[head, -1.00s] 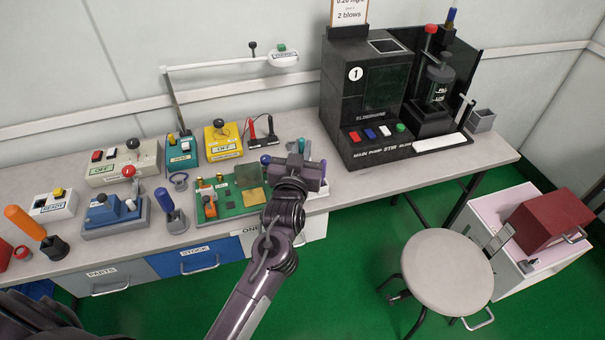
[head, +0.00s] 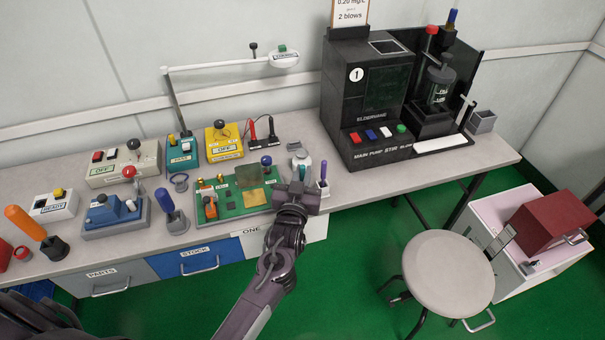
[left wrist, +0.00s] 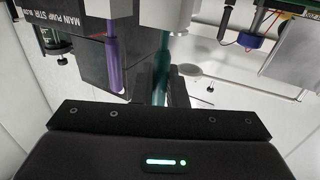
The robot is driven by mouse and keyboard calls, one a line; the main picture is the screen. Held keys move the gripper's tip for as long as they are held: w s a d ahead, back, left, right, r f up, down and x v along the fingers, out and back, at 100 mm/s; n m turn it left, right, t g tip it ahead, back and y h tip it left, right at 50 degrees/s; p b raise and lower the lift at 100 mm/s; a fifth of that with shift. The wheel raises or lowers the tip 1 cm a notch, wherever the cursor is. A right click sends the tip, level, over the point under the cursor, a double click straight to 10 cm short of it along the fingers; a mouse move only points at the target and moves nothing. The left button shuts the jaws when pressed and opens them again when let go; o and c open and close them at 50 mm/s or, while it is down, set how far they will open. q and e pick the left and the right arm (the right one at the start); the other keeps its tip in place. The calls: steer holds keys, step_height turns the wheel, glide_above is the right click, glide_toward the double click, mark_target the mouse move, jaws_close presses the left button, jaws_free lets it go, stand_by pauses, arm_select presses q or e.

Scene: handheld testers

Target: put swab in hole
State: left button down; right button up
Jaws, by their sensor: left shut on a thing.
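My left gripper (head: 297,188) is low over the front edge of the bench, to the right of the green board. It is shut on a teal swab (left wrist: 160,68), which also shows just above the jaws in the head view (head: 295,171). A purple swab (head: 323,170) stands upright just right of the gripper. In the left wrist view the purple swab (left wrist: 114,62) is beside the teal one, apart from it. The gripper hides part of the spot below; I cannot make out a hole. My right gripper is not in view.
The green circuit board (head: 229,205) lies close on the left. A small white device (head: 299,158) stands behind the gripper. The black machine (head: 366,95) stands at the back right. The bench (head: 370,185) is clear right of the purple swab. A stool (head: 447,272) stands in front.

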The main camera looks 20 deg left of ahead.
arm_select(q)
steer(key=c, duration=1.5)
jaws_free()
steer(key=shift+o, duration=0.2)
steer(key=shift+r, duration=0.2)
steer(key=shift+s+f, duration=0.15)
steer(key=shift+s, duration=0.15)
steer(key=s+d, duration=0.1)
steer(key=s, duration=1)
steer(key=shift+s+d, duration=0.15)
steer(key=shift+d, duration=0.1)
